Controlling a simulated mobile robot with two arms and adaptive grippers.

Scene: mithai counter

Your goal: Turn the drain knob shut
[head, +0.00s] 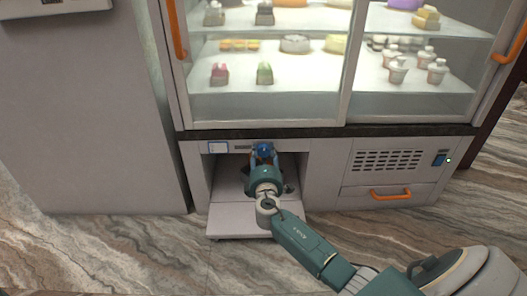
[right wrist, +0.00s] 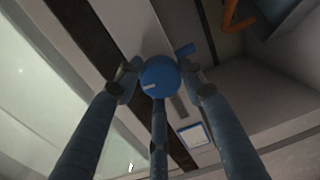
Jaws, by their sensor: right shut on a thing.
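The drain knob (head: 263,148) is blue and sits at the top of the open bay under the display case. In the right wrist view the knob (right wrist: 160,77) shows as a round blue face with a short white mark near its lower left edge. My right gripper (head: 264,156) reaches into the front of the bay. Its fingers stand around the knob in the right wrist view (right wrist: 161,73) and are shut on it. The gripper hides part of the bay behind it. My left gripper is not in view.
A pale pulled-out tray (head: 238,222) lies low under my right arm. Glass doors (head: 265,105) with sweets behind stand above the bay. A vent (head: 388,160), a blue switch (head: 438,159) and a drawer with an orange handle (head: 390,194) are to the right.

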